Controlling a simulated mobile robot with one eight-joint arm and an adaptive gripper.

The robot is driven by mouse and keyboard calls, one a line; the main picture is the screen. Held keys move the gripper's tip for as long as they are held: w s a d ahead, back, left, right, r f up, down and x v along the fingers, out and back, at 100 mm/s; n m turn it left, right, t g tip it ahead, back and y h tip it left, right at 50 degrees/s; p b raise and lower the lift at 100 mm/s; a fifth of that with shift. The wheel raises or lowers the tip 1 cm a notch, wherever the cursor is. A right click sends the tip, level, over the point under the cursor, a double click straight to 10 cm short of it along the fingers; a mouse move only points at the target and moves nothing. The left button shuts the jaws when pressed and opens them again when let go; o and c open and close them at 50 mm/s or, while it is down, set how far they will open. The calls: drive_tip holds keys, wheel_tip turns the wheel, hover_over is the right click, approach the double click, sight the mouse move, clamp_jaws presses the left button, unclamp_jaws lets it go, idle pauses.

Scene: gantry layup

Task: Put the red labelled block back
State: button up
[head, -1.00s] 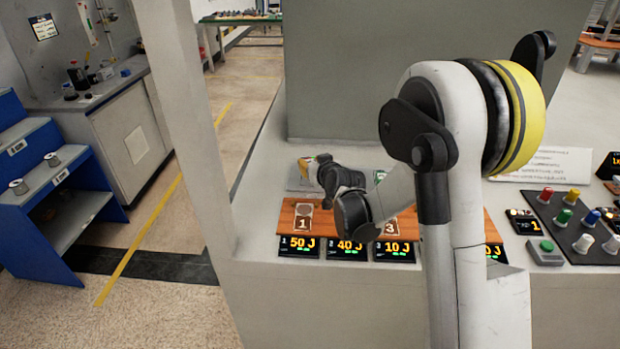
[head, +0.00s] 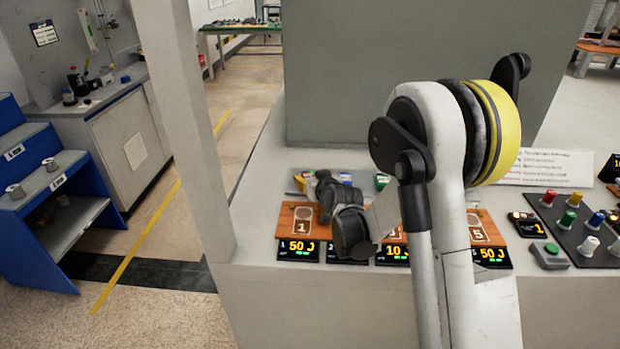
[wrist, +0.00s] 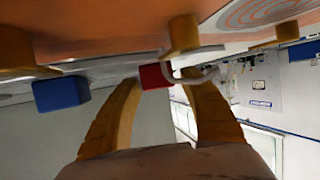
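In the wrist view a small red block (wrist: 154,76) lies between or just beyond the tips of my gripper (wrist: 160,80). The tan fingers are spread, and a gap shows between the block and the right finger. I cannot make out a label on the block. In the head view my gripper (head: 324,186) is low over the back of the bench, behind the wooden boards. My arm hides part of that area, and I cannot pick out the red block there.
A blue block (wrist: 60,92) is left of the fingers in the wrist view. In the head view, a green block (head: 382,181) stands behind wooden number boards (head: 302,219) and lit displays (head: 299,250). A knob panel (head: 575,225) is at the right. A grey upright stands behind.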

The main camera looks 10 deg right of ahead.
drive_tip(key=shift+r, duration=0.2)
drive_tip(key=p+v, duration=0.3)
drive_tip(key=v, duration=0.8)
drive_tip(key=shift+r, duration=0.1)
drive_tip(key=shift+s+r, duration=0.35)
drive_tip(key=shift+s, duration=0.25)
drive_tip(key=s+a+r+g, duration=0.25)
drive_tip(key=s+r, duration=0.45)
drive_tip(key=s, duration=0.5)
drive_tip(key=s+d+g+h, duration=0.1)
drive_tip(key=s+g, duration=0.3)
drive_tip(key=s, duration=1.2)
drive_tip(key=shift+s+m, duration=0.4)
drive_tip(key=shift+d, duration=0.15)
